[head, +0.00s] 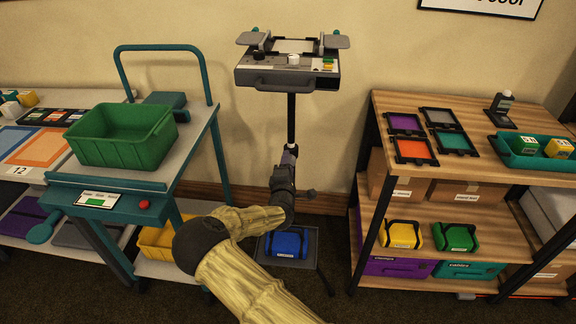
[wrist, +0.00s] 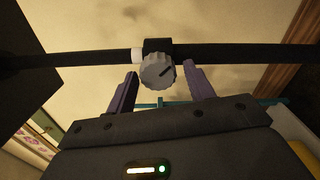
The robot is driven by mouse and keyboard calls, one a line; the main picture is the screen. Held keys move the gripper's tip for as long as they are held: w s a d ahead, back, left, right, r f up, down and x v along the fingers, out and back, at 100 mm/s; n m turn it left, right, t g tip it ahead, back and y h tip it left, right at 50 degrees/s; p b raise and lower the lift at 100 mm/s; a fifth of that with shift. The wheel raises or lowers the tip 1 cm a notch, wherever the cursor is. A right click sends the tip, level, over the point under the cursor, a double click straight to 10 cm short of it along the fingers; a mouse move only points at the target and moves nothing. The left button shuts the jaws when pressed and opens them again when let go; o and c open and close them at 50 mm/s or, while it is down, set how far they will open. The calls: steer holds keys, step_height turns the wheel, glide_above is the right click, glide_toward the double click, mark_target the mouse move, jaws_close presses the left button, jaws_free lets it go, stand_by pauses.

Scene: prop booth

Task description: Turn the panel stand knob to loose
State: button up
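The panel stand (head: 287,77) stands at the back middle in the head view, with a wide panel head on a dark upright pole (head: 291,117). In the wrist view the pole (wrist: 236,53) runs across the picture, with a ridged grey knob (wrist: 158,72) on a black clamp. The knob bears a dark pointer line slanting up to the right. My gripper (wrist: 161,76) is open, its two purple-grey fingers either side of the knob, with gaps visible between. In the head view my gripper (head: 289,152) is at the pole below the panel, and the knob is hidden there.
A trolley with a green crate (head: 123,135) stands at the left. A wooden shelf (head: 398,185) with trays and cases stands at the right. A blue case (head: 286,244) lies on a low grey platform below my arm. The wall is close behind the stand.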

steer(key=shift+o, duration=0.2)
steer(key=s, duration=1.7)
steer(key=shift+s+a+p, duration=0.2)
steer(key=shift+a+p, duration=0.05)
steer(key=shift+p, duration=0.05)
